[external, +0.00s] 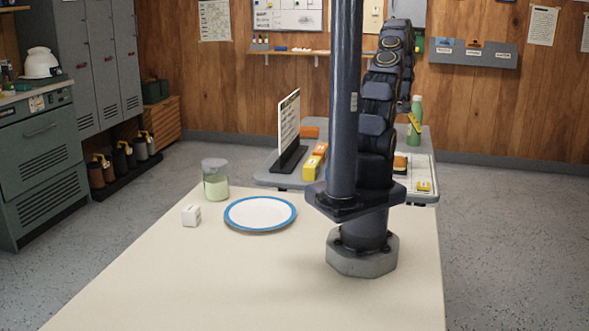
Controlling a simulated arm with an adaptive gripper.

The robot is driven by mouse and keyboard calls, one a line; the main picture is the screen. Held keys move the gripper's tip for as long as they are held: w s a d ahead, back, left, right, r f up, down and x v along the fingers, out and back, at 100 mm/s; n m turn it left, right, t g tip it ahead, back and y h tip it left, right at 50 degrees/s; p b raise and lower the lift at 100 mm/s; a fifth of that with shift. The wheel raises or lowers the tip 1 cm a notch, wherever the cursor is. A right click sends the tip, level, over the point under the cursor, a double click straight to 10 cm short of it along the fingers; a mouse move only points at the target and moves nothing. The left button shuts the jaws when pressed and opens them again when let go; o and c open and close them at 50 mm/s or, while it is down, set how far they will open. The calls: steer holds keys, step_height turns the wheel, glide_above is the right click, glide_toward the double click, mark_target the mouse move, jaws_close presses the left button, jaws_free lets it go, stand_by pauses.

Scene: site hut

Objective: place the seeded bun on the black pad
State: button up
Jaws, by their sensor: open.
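I cannot make out the seeded bun or the black pad in the external view. My arm stands on the cream table and hides part of what is behind it, including part of the rear table. My gripper's fingertips do not show; the arm rises at the right of the picture and partly leaves it at the top.
On the cream table (230,285) are a blue-rimmed white plate (260,213), a jar with pale green contents (216,188) and a small white cube (191,215). The rear table holds an upright sign (289,120), orange boxes (311,168) and a green bottle (415,115).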

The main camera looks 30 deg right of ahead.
steer(key=a+r+n, duration=0.2)
steer(key=a+r, duration=0.5)
steer(key=a, duration=0.4)
steer(key=a+r+n, duration=0.2)
steer(key=a+r, duration=0.6)
steer(key=a, duration=0.4)
steer(key=s+a+r+n+g, duration=0.1)
steer(key=s+a+n, duration=0.4)
steer(key=s+a, duration=1.2)
steer(key=s+r, duration=0.1)
steer(key=s, duration=0.2)
steer(key=shift+a+r+g, duration=0.25)
steer(key=shift+r+g, duration=0.05)
steer(key=shift+r, duration=0.05)
